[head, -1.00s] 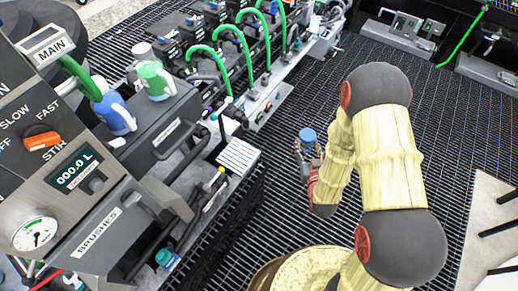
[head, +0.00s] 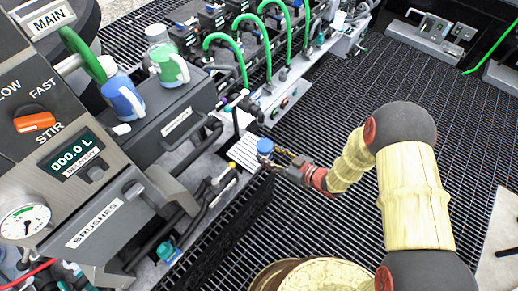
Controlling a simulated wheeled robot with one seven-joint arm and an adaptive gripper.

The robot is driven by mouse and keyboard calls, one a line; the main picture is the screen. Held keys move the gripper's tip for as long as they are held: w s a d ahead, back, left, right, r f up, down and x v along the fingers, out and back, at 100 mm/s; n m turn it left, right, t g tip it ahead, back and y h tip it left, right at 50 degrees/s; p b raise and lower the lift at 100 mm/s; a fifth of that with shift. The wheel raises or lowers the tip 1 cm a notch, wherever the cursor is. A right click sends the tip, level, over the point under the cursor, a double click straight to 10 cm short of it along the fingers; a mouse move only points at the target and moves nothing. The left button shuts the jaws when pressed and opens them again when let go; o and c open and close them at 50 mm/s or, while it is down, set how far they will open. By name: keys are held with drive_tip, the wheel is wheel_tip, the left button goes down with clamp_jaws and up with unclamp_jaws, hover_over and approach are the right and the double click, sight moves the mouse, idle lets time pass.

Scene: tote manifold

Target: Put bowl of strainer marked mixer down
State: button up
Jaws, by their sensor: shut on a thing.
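A small bowl with a blue top (head: 265,147) is in my gripper (head: 271,158). My gripper is shut on it, with the fingers reaching in from the right. The bowl looks upright, at the right edge of a white ridged pad (head: 240,154) on the bench ledge. I cannot tell whether it touches the pad or hangs above it. The fingers and the blue top hide its lower part. I cannot make out a mixer marking on any strainer.
Left of the pad are a yellow-ended valve (head: 224,174) and pipes. A green jug (head: 169,66) and a blue jug (head: 123,98) stand on a dark box (head: 165,126). A control panel (head: 60,140) fills the left. Grated floor (head: 330,120) is open on the right.

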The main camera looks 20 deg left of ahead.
drive_tip(key=w+a+f+b, duration=0.1)
drive_tip(key=w+f, duration=0.1)
drive_tip(key=w, duration=0.1)
drive_tip(key=w+a+f+b, duration=0.1)
drive_tip(key=w+a+f, duration=0.1)
drive_tip(key=w+f, duration=0.1)
drive_tip(key=w+a+f+b, duration=0.1)
drive_tip(key=w+f, duration=0.2)
drive_tip(key=shift+w+a+f+b, duration=0.1)
drive_tip(key=shift+w+a+b, duration=0.15)
drive_tip(key=shift+w+b, duration=0.1)
drive_tip(key=shift+w+a+f+b, duration=0.15)
drive_tip(key=shift+f+b, duration=0.7)
drive_tip(key=shift+f, duration=0.9)
drive_tip(key=shift+f, duration=0.2)
drive_tip(key=o, duration=1.4)
